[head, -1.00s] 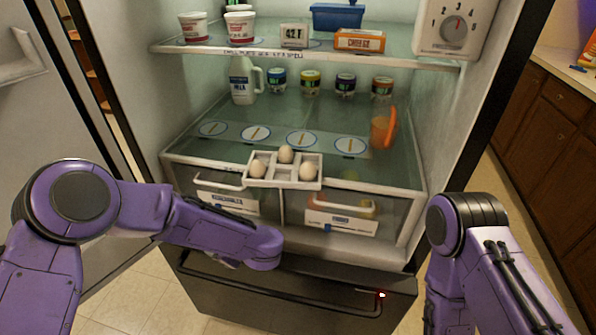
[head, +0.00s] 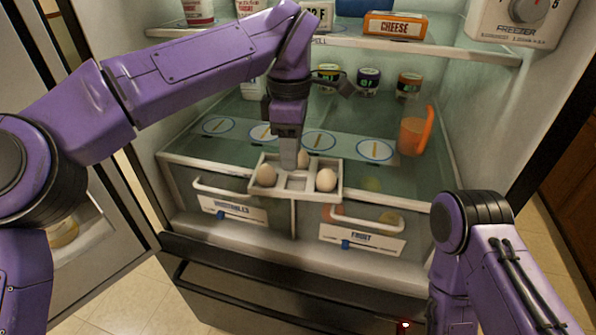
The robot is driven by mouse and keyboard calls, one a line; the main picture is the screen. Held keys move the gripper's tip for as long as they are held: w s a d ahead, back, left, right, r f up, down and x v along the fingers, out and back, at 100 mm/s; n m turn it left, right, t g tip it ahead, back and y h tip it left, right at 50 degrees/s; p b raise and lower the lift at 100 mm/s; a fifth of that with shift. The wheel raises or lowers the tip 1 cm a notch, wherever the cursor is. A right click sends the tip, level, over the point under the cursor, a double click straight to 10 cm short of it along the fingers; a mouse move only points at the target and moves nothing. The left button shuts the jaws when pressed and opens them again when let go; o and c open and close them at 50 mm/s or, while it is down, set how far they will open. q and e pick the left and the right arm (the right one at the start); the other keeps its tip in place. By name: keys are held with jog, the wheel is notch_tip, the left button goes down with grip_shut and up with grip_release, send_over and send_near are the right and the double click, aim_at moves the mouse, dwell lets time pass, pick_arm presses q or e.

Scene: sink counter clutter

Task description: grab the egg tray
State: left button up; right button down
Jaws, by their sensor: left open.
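The egg tray (head: 297,189) is white with compartments and sits at the front edge of the glass shelf above the drawers. It holds an egg at the left (head: 267,175), an egg at the right (head: 326,180) and an egg at the back (head: 303,159). My left gripper (head: 289,160) points down over the middle of the tray, its fingers at or just above the tray's divider; I cannot tell whether they touch it. It is open, and it partly hides the back egg. My right arm is at the lower right; its gripper is out of view.
An orange pitcher (head: 414,134) stands right of the tray, and several jars (head: 368,82) stand behind. An upper shelf (head: 440,44) with a cheese box (head: 395,25) lies above. Vegetable (head: 232,208) and fruit (head: 361,238) drawers are below. The shelf right of the tray has free room.

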aim_at(296, 191)
pick_arm(q)
jog(key=f, duration=0.5)
jog(key=f+b, duration=0.1)
jog(key=f, duration=0.2)
jog(key=shift+s+d+f, duration=0.2)
jog(key=shift+s+d, duration=0.2)
grip_shut()
